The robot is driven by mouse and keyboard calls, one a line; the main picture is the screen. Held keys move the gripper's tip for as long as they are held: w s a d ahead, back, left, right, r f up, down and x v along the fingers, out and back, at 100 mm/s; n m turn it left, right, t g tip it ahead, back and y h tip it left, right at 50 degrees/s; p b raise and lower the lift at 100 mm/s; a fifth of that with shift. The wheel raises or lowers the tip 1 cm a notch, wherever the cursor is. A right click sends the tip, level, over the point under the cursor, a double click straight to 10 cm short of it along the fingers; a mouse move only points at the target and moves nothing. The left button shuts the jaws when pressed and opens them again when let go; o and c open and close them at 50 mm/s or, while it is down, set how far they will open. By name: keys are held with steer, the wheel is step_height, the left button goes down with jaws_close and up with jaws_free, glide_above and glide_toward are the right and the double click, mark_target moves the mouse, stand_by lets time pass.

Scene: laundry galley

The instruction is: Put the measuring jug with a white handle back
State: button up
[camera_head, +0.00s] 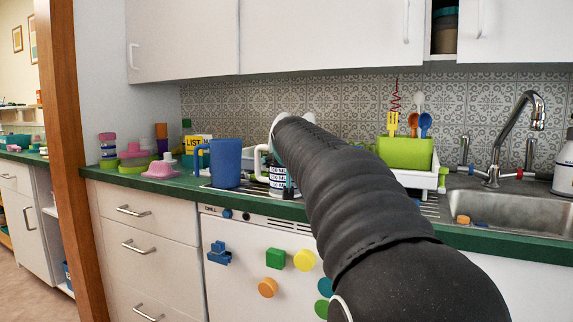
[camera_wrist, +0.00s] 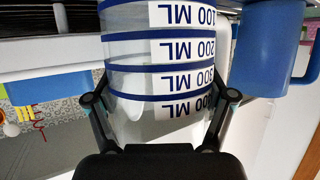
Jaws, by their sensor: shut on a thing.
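The measuring jug (camera_head: 277,183) is clear with blue bands and white volume labels. Its white handle (camera_head: 259,163) points left in the head view. My gripper (camera_wrist: 160,100) is shut around the jug's body, one finger on each side, and the jug (camera_wrist: 160,62) fills the middle of the wrist view. In the head view my arm hides most of the gripper and the jug's right side. The jug is upright at the counter's front edge, just right of a blue mug (camera_head: 225,163). I cannot tell whether its base touches the counter.
The blue mug (camera_wrist: 264,45) stands close beside the jug. Wall cupboards (camera_head: 300,35) hang above.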

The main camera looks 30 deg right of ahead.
steer(key=o, duration=1.5)
steer(key=shift+f, duration=0.1)
steer(key=shift+c, duration=0.2)
steer(key=shift+r, duration=0.25)
steer(key=b+v, duration=0.1)
steer(key=v, duration=1.1)
steer(key=s+a+f+n+g+y, duration=0.1)
steer(key=s+a+f+g, duration=0.1)
steer(key=s+a+f, duration=0.3)
steer(key=s+a+f+n+g+y, duration=0.2)
steer(key=s+a+f, duration=0.3)
steer(key=s+f, duration=0.8)
steer(key=s+a+f+n+g+y, duration=0.1)
steer(key=s+a+f, duration=0.4)
steer(key=f, duration=1.3)
steer(key=s+g+y, duration=0.1)
steer(key=s+g, duration=0.1)
steer(key=s, duration=0.2)
steer(key=shift+s, duration=0.25)
